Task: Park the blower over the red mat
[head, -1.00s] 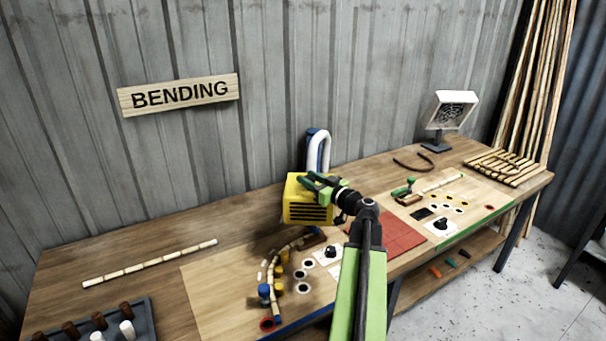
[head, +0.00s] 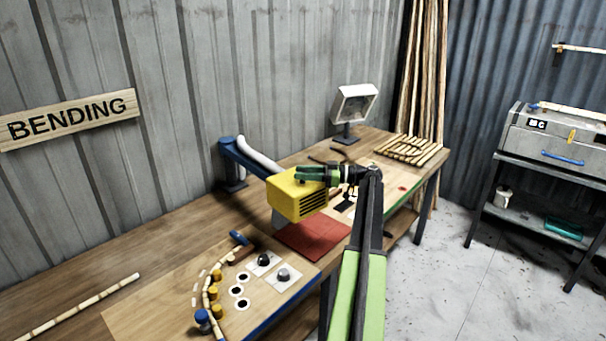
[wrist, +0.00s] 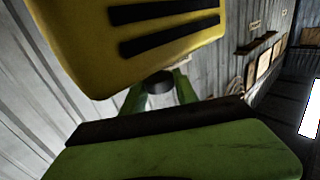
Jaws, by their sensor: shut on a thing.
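The blower is a yellow box (head: 290,197) with dark vent slots, joined to a blue arm and a white hose (head: 258,156) at the back of the bench. My gripper (head: 312,174) is shut at the blower's upper right side. In the wrist view the yellow body (wrist: 140,40) fills the top, with green fingers below it around a dark round knob (wrist: 158,82). Part of the mat is hidden behind the blower.
A bending board with yellow pegs (head: 216,292) and a curved cane lies at the front left. A white fan heater (head: 354,103) and a slatted rack (head: 409,149) stand toward the right end. Open floor (head: 430,270) lies right of the bench.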

